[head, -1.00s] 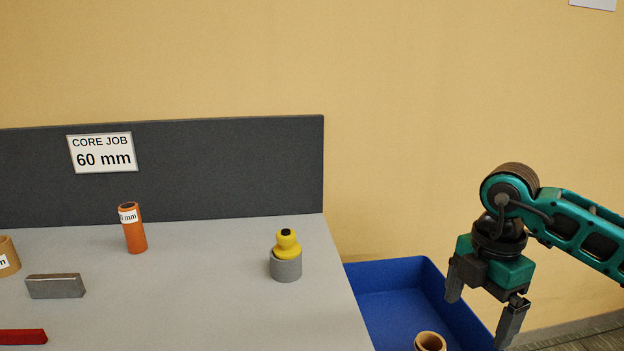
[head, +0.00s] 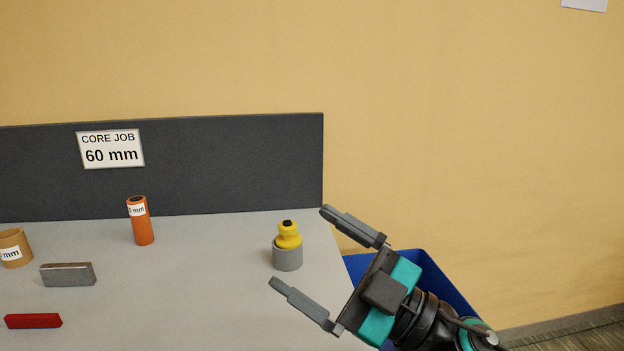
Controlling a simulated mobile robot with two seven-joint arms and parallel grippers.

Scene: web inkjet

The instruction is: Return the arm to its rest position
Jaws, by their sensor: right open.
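My right gripper (head: 297,246) is open and empty, its arm coming in from the lower right. Its two fingers point up and left over the right edge of the grey table (head: 190,310). In the picture, the fingers lie either side of the lower right of a grey cylinder (head: 287,257) with a yellow knobbed piece (head: 288,234) on top; I see no contact. My left gripper is out of view. The arm and gripper hide part of the blue bin (head: 440,282).
An orange tube (head: 140,222) stands upright on the table. A tan ring (head: 15,249), a grey metal block (head: 67,275) and a red bar (head: 33,321) are at the left. A dark panel (head: 230,165) with a "CORE JOB 60 mm" sign (head: 110,149) closes the back.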

